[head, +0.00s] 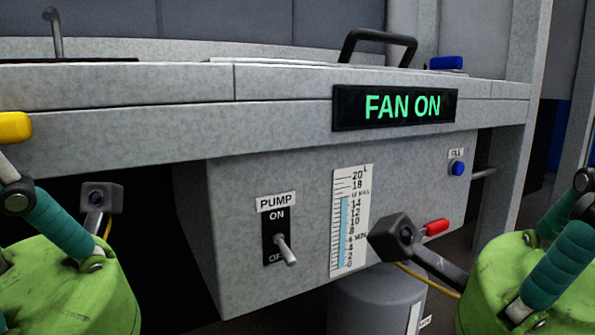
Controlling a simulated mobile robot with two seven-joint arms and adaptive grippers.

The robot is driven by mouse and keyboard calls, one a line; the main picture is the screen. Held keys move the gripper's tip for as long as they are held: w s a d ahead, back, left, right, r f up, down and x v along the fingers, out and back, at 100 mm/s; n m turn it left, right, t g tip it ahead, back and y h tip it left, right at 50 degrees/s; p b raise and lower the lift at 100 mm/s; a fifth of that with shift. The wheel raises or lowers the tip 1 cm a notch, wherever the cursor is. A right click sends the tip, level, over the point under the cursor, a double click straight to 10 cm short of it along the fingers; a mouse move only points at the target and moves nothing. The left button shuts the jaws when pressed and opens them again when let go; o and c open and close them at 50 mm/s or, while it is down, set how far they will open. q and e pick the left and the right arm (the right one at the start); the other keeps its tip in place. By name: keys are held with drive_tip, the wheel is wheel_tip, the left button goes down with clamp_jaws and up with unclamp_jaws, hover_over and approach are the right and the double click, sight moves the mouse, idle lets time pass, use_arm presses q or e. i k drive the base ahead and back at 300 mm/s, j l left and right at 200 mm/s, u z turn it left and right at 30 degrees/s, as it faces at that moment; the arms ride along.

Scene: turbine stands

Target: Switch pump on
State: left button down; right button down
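The pump switch (285,250) is a metal toggle on a black plate under a PUMP label, on the front of the grey box. ON is printed above and OFF below; the lever tilts down towards OFF. My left gripper (14,127) is at the left edge, with a green body, a teal link and one yellow-tipped finger, apart from the switch. My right gripper (510,285) is at the lower right, also apart from it; its fingertips are outside the picture. Neither finger opening can be judged.
A display (395,108) reads FAN ON. A level gauge (350,220) is right of the switch, with a blue FILL button (457,168) and red handle (436,228) further right. The counter edge (120,135) overhangs the box. A grey cylinder (375,300) stands below.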

sight(289, 258)
drive_tip(key=k+j+z, duration=0.1)
drive_tip(key=z, duration=0.3)
drive_tip(key=k+j+z, duration=0.1)
drive_tip(key=z, duration=0.35)
drive_tip(key=k+z, duration=0.2)
drive_tip(key=z, duration=0.2)
